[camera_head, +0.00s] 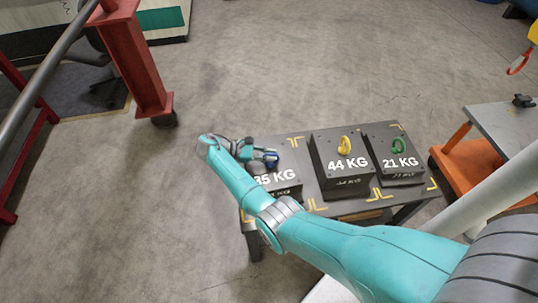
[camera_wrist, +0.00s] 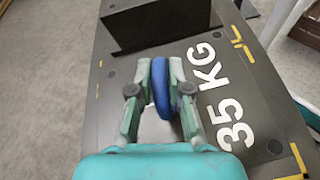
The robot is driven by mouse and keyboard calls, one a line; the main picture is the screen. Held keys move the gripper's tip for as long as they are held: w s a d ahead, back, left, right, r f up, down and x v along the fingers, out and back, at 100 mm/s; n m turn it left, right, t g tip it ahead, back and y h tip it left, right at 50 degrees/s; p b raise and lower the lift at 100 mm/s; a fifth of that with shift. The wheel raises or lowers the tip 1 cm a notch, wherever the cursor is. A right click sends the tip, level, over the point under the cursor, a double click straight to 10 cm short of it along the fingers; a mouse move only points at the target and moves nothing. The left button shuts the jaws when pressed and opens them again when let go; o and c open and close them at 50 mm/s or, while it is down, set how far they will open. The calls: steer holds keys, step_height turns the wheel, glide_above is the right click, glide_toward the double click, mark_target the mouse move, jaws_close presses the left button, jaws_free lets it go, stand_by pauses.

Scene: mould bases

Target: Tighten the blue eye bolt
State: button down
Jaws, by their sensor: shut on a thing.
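The blue eye bolt (camera_wrist: 161,88) stands on the dark mould base marked 35 KG (camera_wrist: 223,75). In the wrist view my gripper (camera_wrist: 162,75) has one finger on each side of the bolt's ring and is shut on it. Only the ring's edge shows between the fingers; the bolt's lower part is hidden. In the head view the blue bolt (camera_head: 271,160) shows partly beside my gripper (camera_head: 262,157), above the 35 KG base (camera_head: 280,188) at the left end of the table.
An orange cart (camera_head: 470,160) is at the right, a red post (camera_head: 140,60) at upper left.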

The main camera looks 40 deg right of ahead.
stand_by(0.4)
steer(key=c, duration=1.1)
jaws_free()
